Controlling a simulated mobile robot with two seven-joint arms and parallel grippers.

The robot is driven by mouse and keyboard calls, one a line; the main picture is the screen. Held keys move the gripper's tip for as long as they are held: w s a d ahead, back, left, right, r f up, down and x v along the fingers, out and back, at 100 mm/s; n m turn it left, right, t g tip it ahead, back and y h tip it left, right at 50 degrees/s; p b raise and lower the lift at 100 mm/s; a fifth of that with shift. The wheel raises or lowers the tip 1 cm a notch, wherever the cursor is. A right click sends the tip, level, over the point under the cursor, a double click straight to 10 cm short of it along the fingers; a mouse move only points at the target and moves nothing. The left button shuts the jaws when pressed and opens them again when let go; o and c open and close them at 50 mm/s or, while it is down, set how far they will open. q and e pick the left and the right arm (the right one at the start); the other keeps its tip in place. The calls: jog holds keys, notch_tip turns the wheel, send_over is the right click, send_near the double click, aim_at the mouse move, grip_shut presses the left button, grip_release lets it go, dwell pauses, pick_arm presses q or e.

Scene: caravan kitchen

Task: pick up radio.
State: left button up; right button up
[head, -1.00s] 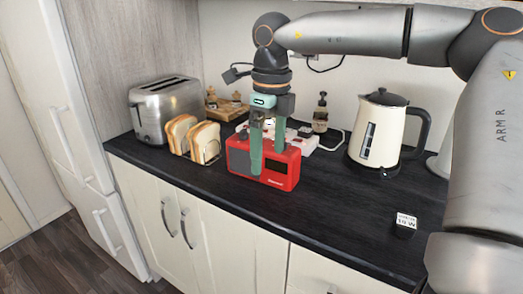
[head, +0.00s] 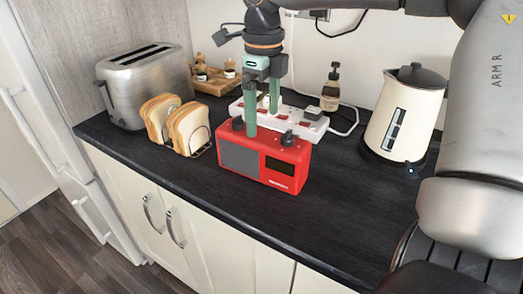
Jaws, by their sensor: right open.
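The red radio (head: 288,152) stands upright on the dark countertop, with a grey speaker grille and a dark display on its front and dark knobs on top. My right gripper (head: 262,123) points down at the radio's top from above, its green fingers apart and nothing held between them. The nearer finger's tip overlaps the radio's top face; the other finger shows farther back, near the rear edge. I cannot tell whether either finger touches the radio. My left gripper is not in view.
A toast rack with bread (head: 186,128) and a steel toaster (head: 150,85) stand left of the radio. A white power strip (head: 312,122) lies close behind it, near a soap bottle (head: 331,88). A cream kettle (head: 400,118) stands right. The counter (head: 345,215) front right is clear.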

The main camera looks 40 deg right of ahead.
aim_at(261, 153)
notch_tip(261, 153, down, 11)
jog(key=shift+a+r, duration=0.15)
jog(key=shift+r, duration=0.05)
dwell(0.3)
jog(key=shift+c, duration=0.4)
jog(key=shift+w+r, duration=0.1)
jog(key=shift+r, duration=0.05)
grip_shut()
